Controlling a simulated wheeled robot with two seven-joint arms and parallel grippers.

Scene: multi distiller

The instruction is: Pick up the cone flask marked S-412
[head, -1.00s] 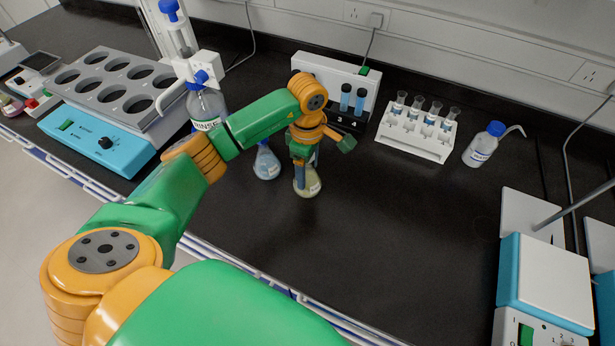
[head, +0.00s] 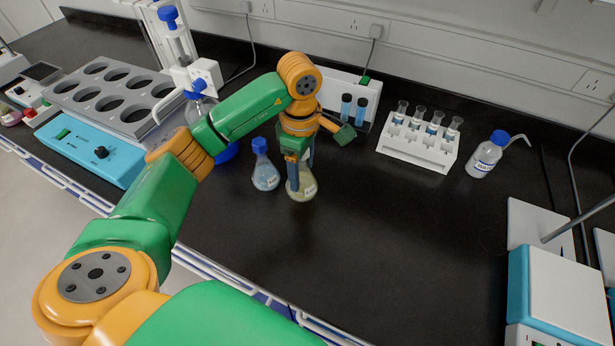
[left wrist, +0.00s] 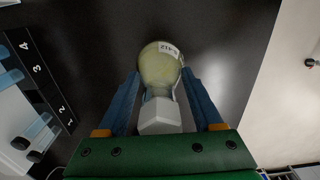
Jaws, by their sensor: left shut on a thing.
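The cone flask marked S-412 (head: 303,188) holds a pale yellow liquid. In the left wrist view the flask (left wrist: 160,65) shows a white label ending in 412 and a pale grey stopper. My left gripper (head: 301,172) comes down over it from above. In the left wrist view my left gripper's blue fingers (left wrist: 160,98) stand on both sides of the neck, shut on the flask. I cannot tell whether its base is clear of the bench. My right gripper is not in view.
A blue-stoppered flask (head: 265,177) stands close to the left. Behind are a holder with two blue tubes (head: 353,110) and a white rack (head: 415,151) of several tubes. A wash bottle (head: 484,158) stands at right. The bench front and centre (head: 390,240) are clear.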

